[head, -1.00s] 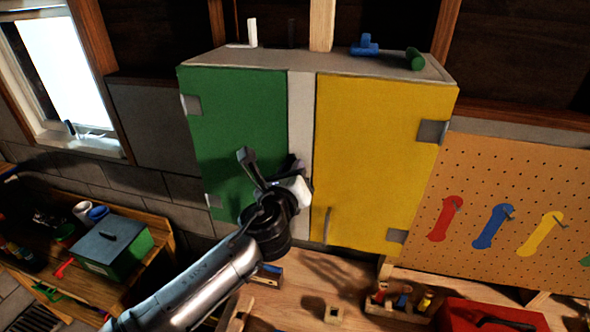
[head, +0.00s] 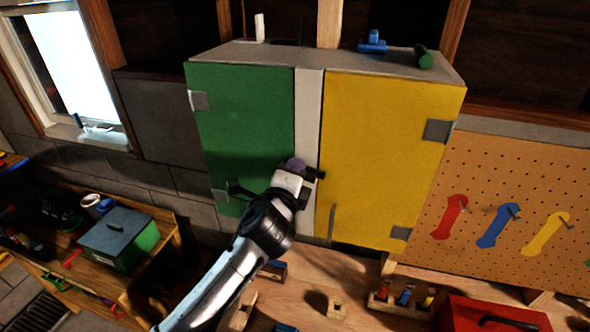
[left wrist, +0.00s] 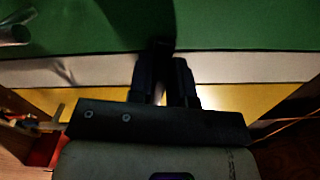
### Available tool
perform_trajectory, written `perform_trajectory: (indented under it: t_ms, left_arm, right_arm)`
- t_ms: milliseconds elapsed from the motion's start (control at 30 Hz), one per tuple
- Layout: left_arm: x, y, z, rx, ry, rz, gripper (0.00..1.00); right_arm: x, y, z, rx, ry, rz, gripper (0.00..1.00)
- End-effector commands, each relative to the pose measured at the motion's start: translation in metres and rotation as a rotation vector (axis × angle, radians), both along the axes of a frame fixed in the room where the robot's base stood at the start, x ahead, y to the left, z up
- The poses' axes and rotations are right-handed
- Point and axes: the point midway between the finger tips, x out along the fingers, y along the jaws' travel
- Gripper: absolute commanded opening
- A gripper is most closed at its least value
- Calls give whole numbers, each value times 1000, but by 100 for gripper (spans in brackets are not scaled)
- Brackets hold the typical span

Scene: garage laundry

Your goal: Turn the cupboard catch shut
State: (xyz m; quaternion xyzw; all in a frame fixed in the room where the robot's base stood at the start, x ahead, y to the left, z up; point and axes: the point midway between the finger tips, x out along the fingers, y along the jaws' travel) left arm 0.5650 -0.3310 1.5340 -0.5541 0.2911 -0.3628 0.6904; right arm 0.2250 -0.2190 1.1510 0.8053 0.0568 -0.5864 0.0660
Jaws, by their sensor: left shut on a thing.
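The wall cupboard (head: 310,75) has a green door (head: 245,125) on the left and a yellow door (head: 385,150) on the right, with a pale strip (head: 308,120) between them. Both doors look closed. My left gripper (head: 315,174) is at the pale strip, at the green door's right edge. In the left wrist view its two dark fingers (left wrist: 163,75) are close together on a dark piece, the catch (left wrist: 160,46), by the green door's edge. The fingers and wrist hide most of the catch, and its exact angle cannot be told. My right gripper is not in view.
A grey handle (head: 331,222) stands out from the yellow door. Below are a workbench with a red box (head: 490,322) and a wooden holder (head: 400,300). A green box with a grey lid (head: 118,232) is at left, a pegboard (head: 520,170) at right.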

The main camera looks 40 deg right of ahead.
Motion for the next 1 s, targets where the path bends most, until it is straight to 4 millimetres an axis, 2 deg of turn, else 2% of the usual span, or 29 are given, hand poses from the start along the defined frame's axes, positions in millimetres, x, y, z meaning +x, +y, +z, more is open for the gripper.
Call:
perform_trajectory:
  t_ms: [400, 1000]
  left_arm:
    - [1, 0, -4, -112, 164, 1, 0]
    - [1, 1, -4, -135, 195, 1, 0]
  right_arm:
    - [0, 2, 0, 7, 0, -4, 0]
    - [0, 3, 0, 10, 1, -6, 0]
